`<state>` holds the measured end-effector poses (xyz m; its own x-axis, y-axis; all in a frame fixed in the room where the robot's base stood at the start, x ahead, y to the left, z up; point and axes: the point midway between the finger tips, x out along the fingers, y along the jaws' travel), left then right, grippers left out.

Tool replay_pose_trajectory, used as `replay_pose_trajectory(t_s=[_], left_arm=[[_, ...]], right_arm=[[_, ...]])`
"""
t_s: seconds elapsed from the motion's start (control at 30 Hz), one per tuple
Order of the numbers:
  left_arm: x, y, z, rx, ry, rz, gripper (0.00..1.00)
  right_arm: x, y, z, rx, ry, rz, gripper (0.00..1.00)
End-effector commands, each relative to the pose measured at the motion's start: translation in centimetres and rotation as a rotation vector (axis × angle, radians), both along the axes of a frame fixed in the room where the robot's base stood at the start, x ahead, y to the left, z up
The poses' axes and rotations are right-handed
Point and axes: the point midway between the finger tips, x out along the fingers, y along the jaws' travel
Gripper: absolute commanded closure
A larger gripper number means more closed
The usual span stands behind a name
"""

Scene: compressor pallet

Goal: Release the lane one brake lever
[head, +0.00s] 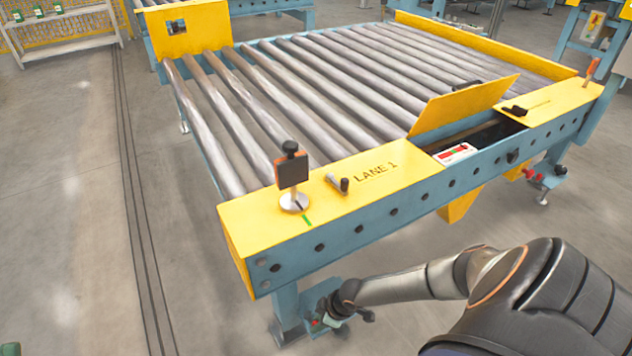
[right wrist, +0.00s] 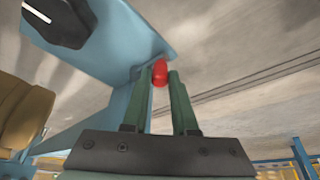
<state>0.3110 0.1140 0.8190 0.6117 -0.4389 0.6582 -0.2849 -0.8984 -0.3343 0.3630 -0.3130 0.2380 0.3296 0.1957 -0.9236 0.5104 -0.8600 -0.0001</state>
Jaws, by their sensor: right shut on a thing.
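My right gripper (head: 322,318) is low at the near left leg of the lane one conveyor, beside a blue box there. In the right wrist view its two green fingers (right wrist: 166,100) are closed around a red knob (right wrist: 159,73) at the edge of a blue bracket (right wrist: 118,40). The lever that the knob would belong to is mostly hidden by the fingers. On the yellow LANE 1 cover (head: 325,200) stand an orange and black upright piece (head: 291,168) on a round metal base and a short black handle (head: 340,185). My left gripper is not seen.
A black selector knob (right wrist: 65,18) with a white line is close to the right gripper in the wrist view. The roller conveyor (head: 290,95) fills the middle. A yellow flap (head: 462,104) stands raised at its right. Open floor (head: 70,220) lies to the left.

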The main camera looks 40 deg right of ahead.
Motion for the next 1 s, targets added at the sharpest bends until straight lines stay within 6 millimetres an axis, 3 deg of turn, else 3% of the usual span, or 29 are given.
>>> replay_pose_trajectory(t_s=[0.57, 0.6, 0.67, 1.0], left_arm=[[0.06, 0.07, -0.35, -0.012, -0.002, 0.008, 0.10], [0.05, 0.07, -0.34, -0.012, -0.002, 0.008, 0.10], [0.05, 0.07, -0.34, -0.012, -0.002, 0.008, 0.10], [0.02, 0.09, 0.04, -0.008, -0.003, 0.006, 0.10]], right_arm=[[-0.17, -0.15, -0.08, -0.002, 0.003, 0.031, 1.00], [-0.17, -0.15, -0.08, -0.002, 0.003, 0.031, 0.69], [-0.15, -0.16, -0.08, -0.002, 0.003, 0.031, 0.63], [-0.18, -0.26, 0.46, -0.001, 0.002, 0.029, 0.61]])
